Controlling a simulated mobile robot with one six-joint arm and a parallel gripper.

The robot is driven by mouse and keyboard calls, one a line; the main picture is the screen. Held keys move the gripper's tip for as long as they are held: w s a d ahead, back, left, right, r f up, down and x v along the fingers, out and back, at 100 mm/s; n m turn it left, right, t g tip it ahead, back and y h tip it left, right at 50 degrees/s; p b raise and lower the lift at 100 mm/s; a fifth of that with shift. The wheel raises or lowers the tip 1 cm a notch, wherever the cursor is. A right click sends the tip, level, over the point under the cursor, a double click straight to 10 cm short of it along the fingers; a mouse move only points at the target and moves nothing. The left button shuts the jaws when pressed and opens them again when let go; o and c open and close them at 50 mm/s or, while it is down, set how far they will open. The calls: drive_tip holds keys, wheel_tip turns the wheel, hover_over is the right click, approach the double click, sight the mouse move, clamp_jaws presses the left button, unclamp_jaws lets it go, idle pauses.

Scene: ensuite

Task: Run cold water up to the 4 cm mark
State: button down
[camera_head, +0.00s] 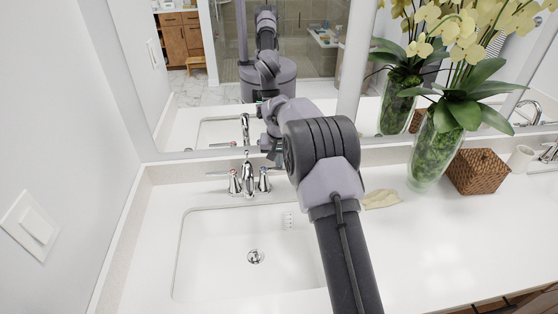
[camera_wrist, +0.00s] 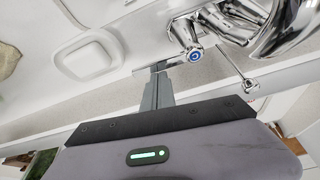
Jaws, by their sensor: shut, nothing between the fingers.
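The white sink basin (camera_head: 215,250) shows no visible water. Small dark marks (camera_head: 288,220) on its back wall are too small to read. The chrome spout (camera_head: 248,176) stands between the red-marked handle (camera_head: 234,183) and the right handle (camera_head: 264,181). In the wrist view the blue-capped cold handle (camera_wrist: 195,55) has a chrome lever. My gripper (camera_wrist: 160,80) is shut and empty, its tips at that lever; I cannot tell whether they touch. In the head view my arm largely hides the gripper. No stream shows below the spout. The drain (camera_head: 255,257) is in the basin floor.
A mirror (camera_head: 195,100) rises close behind the faucet. A beige cloth (camera_head: 381,199), a glass vase (camera_head: 432,155) and a wicker box (camera_head: 478,171) stand right of my arm. A white dish (camera_wrist: 88,55) lies near the handle. The right counter front is clear.

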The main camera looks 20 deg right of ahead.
drive_tip(key=shift+s, duration=0.15)
drive_tip(key=m, duration=0.1)
drive_tip(key=s+m+h+b, duration=0.1)
drive_tip(key=m, duration=0.1)
drive_tip(key=s+m, duration=0.1)
drive_tip(key=shift+a+m+g+b, duration=0.25)
drive_tip(key=shift+m+g+b, duration=0.05)
drive_tip(key=shift+g+b, duration=0.1)
drive_tip(key=shift+s+a, duration=0.1)
drive_tip(key=shift+s, duration=0.15)
drive_tip(key=shift+s+a, duration=0.1)
idle(0.4)
